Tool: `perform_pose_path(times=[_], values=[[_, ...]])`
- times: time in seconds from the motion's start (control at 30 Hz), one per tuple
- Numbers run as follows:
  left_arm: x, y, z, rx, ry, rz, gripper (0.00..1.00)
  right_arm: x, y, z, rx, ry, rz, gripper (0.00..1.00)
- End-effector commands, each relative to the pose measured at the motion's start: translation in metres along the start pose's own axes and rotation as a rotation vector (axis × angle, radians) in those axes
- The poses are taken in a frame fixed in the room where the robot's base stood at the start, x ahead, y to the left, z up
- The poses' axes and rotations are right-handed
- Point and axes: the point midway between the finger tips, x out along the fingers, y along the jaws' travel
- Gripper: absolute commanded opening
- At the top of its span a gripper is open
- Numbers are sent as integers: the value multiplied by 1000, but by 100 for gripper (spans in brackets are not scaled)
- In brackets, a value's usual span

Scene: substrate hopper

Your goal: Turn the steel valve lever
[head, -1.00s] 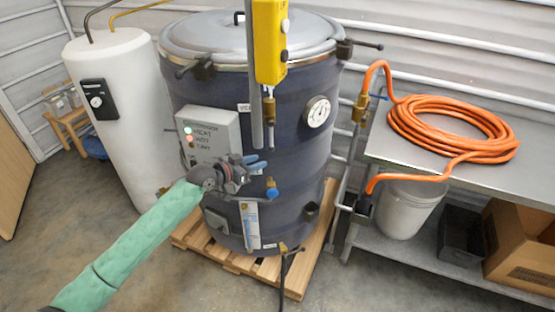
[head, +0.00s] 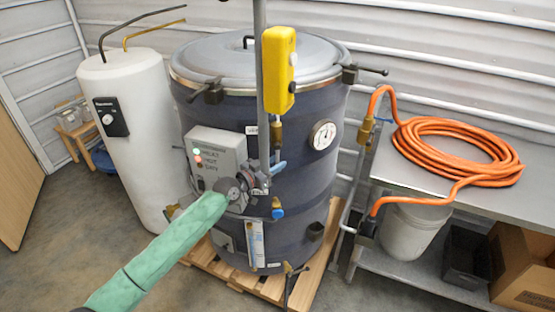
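The dark vessel (head: 300,165) with a grey lid stands on a wooden pallet. My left gripper (head: 275,172) is at the vessel's front, right of the grey control box (head: 213,152). Its blue fingertips are partly behind an upright grey pole, so their gap does not show. Just below are a thin grey bar and a small brass fitting with a blue knob (head: 278,212). A brass fitting with a thin lever (head: 296,270) is at the vessel's foot. I cannot tell which part is the steel valve lever. My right gripper is not in view.
A white tank (head: 135,150) stands left. A steel bench (head: 395,165) with a coiled orange hose (head: 455,150) stands right, with a bucket (head: 410,232) below. Floor at front left is clear.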

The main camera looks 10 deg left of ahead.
Motion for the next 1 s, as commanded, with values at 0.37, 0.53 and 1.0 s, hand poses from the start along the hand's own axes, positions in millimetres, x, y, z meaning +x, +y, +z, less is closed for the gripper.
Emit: perform_pose_path(times=[0.37,0.53,1.0], values=[[14,0,0,1,-1,1,30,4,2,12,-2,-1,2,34],[14,0,0,1,-1,1,21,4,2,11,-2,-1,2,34],[14,0,1,-1,3,1,0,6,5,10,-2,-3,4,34]])
